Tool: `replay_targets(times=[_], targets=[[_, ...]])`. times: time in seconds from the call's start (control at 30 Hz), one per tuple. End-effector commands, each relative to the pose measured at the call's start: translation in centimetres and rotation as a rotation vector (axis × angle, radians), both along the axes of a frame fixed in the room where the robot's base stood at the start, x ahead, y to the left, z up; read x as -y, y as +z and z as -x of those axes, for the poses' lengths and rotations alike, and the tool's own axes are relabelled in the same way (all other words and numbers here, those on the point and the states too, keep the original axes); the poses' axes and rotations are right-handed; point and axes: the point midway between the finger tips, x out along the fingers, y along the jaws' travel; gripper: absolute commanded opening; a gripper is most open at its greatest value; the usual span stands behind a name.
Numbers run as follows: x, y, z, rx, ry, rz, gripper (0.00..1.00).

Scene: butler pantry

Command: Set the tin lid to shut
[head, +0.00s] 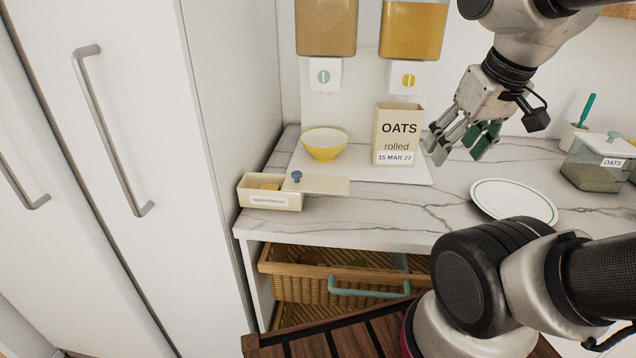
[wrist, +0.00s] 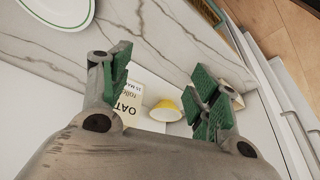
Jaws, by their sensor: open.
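The cream tin (head: 270,201), with a label on its front, stands at the counter's left front corner in the head view. Its flat lid (head: 325,185), with a blue knob (head: 297,176) near its left end, is slid to the right. The lid sticks out past the tin's right end, and the tin's left part is uncovered with something yellow inside. My gripper (head: 459,156) is open and empty above the counter, well to the right of the tin. Its fingers (wrist: 160,80) show spread in the wrist view, where the tin is mostly hidden.
A yellow bowl (head: 325,145) and an oats box (head: 397,135) stand on a white board behind and right of the tin. A wicker drawer (head: 310,287) with a teal handle is below the counter.

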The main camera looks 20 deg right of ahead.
Motion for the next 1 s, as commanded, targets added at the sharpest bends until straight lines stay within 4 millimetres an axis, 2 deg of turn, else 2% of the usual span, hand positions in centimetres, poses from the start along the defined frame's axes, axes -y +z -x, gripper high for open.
replay_targets(times=[0.23,0.33,0.47,0.57,0.67,0.8,1.0], targets=[[0.0,0.0,0.0,0.0,0.0,0.0,0.62],[-0.2,0.0,-0.1,-0.001,0.012,0.0,0.44],[-1.9,-1.5,-1.1,-0.077,0.093,0.003,0.44],[-4.4,-2.4,-3.6,-0.161,0.19,0.015,0.44],[-8.0,-3.0,-7.0,-0.242,0.336,0.046,0.44],[-13.8,-4.2,-11.5,-0.321,0.669,0.123,0.44],[-21.6,-6.1,-16.7,-0.358,1.251,0.235,0.44]])
